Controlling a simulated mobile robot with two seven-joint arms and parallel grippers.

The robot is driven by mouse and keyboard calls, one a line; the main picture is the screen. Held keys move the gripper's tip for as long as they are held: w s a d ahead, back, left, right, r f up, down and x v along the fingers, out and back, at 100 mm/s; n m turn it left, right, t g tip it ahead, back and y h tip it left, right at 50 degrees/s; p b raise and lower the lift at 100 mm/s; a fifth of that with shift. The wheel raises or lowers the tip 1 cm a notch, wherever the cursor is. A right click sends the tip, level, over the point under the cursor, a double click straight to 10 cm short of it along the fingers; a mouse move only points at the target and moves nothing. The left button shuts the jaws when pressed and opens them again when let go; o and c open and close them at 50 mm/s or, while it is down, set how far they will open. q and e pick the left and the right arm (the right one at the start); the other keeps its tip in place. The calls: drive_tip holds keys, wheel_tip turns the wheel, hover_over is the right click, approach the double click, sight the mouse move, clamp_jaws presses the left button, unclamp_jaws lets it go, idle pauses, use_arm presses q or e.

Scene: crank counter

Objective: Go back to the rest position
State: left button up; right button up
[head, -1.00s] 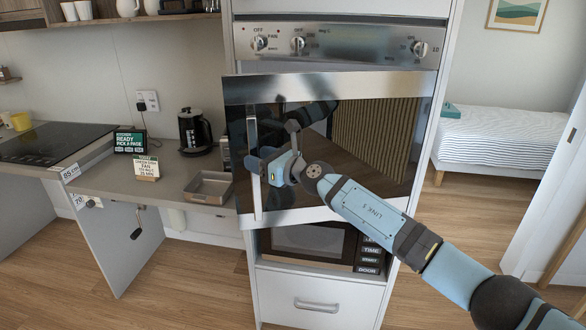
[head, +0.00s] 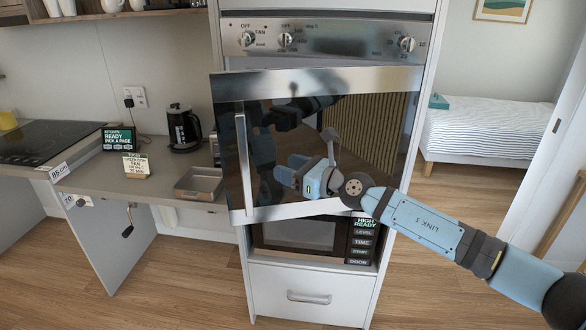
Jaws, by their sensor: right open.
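My right gripper (head: 285,174) is in front of the oven door's dark glass, with its fingers toward the left. It is open, and nothing shows between its fingers. It is apart from the door's vertical handle (head: 243,165), which stands to its left. The oven door (head: 318,82) stands slightly ajar, tilted in its tall cabinet. Its glass mirrors parts of my arm. My left gripper is not in the head view.
The oven knobs (head: 285,40) are above the door and a microwave (head: 300,234) is below. A counter (head: 120,185) at left holds a kettle (head: 184,128), a metal tray (head: 199,183) and small signs. A hand crank (head: 128,222) hangs under it. Floor in front is clear.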

drive_tip(key=shift+s+d, duration=0.2)
drive_tip(key=shift+d, duration=0.15)
